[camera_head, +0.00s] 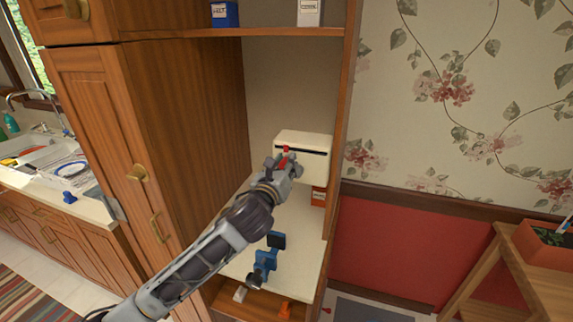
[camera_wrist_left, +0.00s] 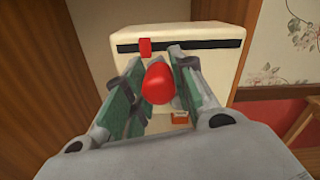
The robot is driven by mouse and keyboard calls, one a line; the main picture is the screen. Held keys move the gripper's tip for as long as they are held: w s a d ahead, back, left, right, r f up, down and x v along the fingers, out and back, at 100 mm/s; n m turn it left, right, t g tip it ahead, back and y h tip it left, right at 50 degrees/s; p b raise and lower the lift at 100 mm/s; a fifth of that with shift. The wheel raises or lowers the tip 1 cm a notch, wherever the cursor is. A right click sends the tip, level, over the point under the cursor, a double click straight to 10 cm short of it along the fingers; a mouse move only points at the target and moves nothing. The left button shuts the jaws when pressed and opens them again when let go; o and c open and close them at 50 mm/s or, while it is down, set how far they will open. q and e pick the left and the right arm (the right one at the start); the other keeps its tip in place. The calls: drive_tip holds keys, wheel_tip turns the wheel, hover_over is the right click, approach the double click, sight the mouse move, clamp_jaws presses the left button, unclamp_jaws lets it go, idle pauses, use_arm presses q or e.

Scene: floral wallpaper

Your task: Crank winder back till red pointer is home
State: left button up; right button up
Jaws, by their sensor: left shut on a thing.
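The winder is a cream box (camera_head: 310,141) on the cabinet shelf, with a dark horizontal slot in its front. It fills the upper middle of the left wrist view (camera_wrist_left: 205,72). The red pointer (camera_wrist_left: 145,48) sits in the slot, left of its middle and a little in from the left end. A rounded red crank knob (camera_wrist_left: 157,82) stands in front of the box. My left gripper (camera_wrist_left: 158,90) is shut on this knob, its green-lined fingers on either side. The crank arm behind the knob is hidden. My right gripper is not in view.
An orange-red box (camera_head: 319,196) stands below the winder's right side. A blue device (camera_head: 265,262) stands nearer on the pale shelf. The wooden cabinet side (camera_head: 195,110) rises at left, and an upper shelf (camera_head: 250,32) runs above. A planter (camera_head: 545,240) is at far right.

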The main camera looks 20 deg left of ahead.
use_arm(q)
drive_tip(key=n, duration=0.1)
drive_tip(key=a+f+n+p, duration=0.1)
drive_tip(key=n, duration=0.1)
drive_tip(key=shift+a, duration=0.15)
drive_tip(key=d+f+n, duration=0.2)
drive_tip(key=f+n, duration=0.2)
drive_tip(key=n, duration=0.9)
drive_tip(key=d+f+n, duration=0.2)
drive_tip(key=f+n, duration=0.3)
drive_tip(key=n, duration=0.9)
idle(0.5)
drive_tip(key=o, duration=1)
drive_tip(key=shift+r, duration=0.1)
